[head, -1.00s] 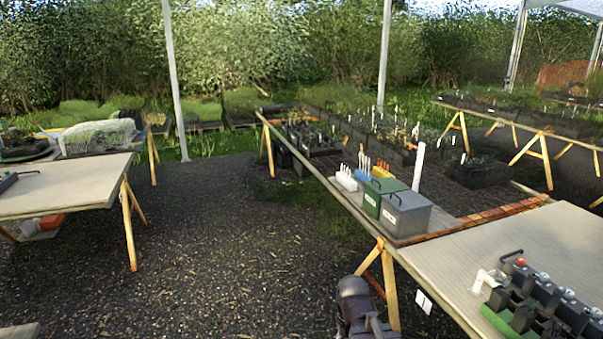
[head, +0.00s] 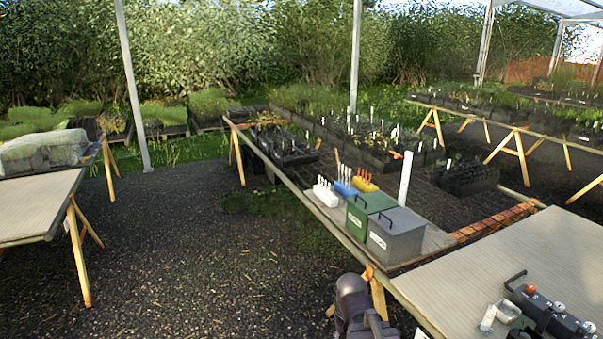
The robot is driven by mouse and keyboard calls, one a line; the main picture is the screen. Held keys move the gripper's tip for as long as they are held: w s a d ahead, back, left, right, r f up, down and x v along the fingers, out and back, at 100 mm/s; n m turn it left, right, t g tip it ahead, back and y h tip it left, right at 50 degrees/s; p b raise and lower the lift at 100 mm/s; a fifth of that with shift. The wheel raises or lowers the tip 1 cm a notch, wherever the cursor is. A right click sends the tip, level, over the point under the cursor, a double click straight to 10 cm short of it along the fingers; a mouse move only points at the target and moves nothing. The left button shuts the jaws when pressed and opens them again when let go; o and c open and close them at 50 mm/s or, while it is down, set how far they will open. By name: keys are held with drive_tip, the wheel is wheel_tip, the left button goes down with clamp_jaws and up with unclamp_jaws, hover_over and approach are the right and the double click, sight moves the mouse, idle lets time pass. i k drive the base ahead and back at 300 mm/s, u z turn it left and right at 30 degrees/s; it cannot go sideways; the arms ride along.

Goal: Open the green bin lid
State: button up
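The green bin (head: 358,222) stands on the right-hand bench, beside the grey bin (head: 394,240). Its green lid (head: 371,201) lies flat and looks closed, with a dark handle on top. The front of the green bin carries a small white label. Part of my dark arm (head: 352,300) shows at the bottom edge, below and in front of the bins and apart from them. My gripper's fingers do not show in this view.
Small white, blue and yellow racks (head: 326,194) stand just behind the bins. A white post (head: 405,178) rises behind the grey bin. A pale table (head: 510,265) with dark blocks is at the right. Open dark ground (head: 190,250) lies left of the bench.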

sight(369, 204)
drive_tip(key=z, duration=0.05)
drive_tip(key=i, duration=1.6)
drive_tip(key=u, duration=0.05)
